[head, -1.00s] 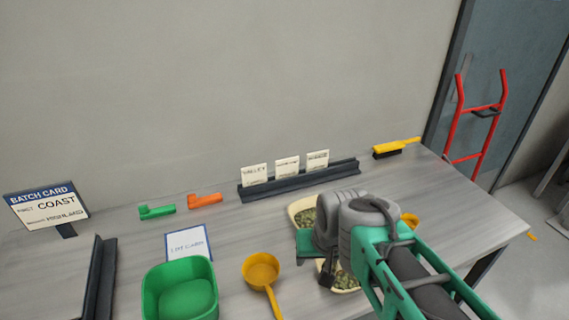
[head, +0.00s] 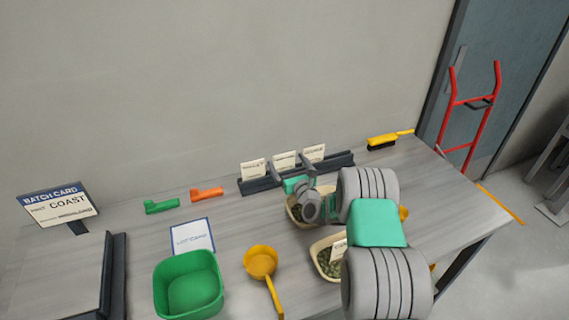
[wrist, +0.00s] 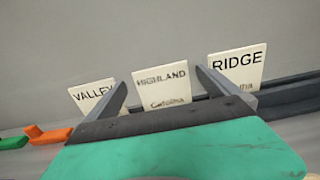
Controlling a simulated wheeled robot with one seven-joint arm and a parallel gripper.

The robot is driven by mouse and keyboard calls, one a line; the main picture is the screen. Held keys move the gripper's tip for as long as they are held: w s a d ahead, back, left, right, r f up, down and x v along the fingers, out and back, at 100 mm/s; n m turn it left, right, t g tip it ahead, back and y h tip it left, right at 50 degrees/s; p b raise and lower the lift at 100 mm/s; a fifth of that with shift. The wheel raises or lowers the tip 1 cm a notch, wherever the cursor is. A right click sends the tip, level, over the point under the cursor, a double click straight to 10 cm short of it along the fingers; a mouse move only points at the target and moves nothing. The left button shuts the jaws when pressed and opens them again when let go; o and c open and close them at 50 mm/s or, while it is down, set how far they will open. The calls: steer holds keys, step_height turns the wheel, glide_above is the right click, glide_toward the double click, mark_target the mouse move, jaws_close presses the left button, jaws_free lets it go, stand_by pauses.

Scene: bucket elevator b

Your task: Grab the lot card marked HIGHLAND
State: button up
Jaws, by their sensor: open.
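The HIGHLAND card (wrist: 163,86) is a cream card standing in the dark rack, between the VALLEY card (wrist: 92,96) on its left and the RIDGE card (wrist: 238,66) on its right. In the head view it is the middle card (head: 284,160). My gripper (wrist: 163,76) is open and empty, with one finger at each side of the HIGHLAND card in the wrist view. The left finger overlaps the VALLEY card's edge. I cannot tell whether the fingers reach past the card's face. My gripper (head: 297,170) hides part of the rack (head: 262,185) in the head view.
A blue-edged LOT CARD sheet (head: 192,236), green bin (head: 189,284), yellow scoop (head: 261,262), green and orange pieces and a yellow brush (head: 383,141) lie on the table. Trays of pellets sit beneath my arm.

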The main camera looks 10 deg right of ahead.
mark_target(284, 157)
steer(key=w, duration=0.1)
steer(key=w+p, duration=0.1)
steer(key=w, duration=0.1)
steer(key=w+a+p, duration=0.1)
steer(key=w, duration=0.1)
steer(key=shift+w+r, duration=0.25)
steer(key=shift+w+a+f, duration=0.1)
steer(key=shift+w+f, duration=0.05)
steer(key=shift+w, duration=0.3)
steer(key=shift+c, duration=0.3)
steer(key=c, duration=1.1)
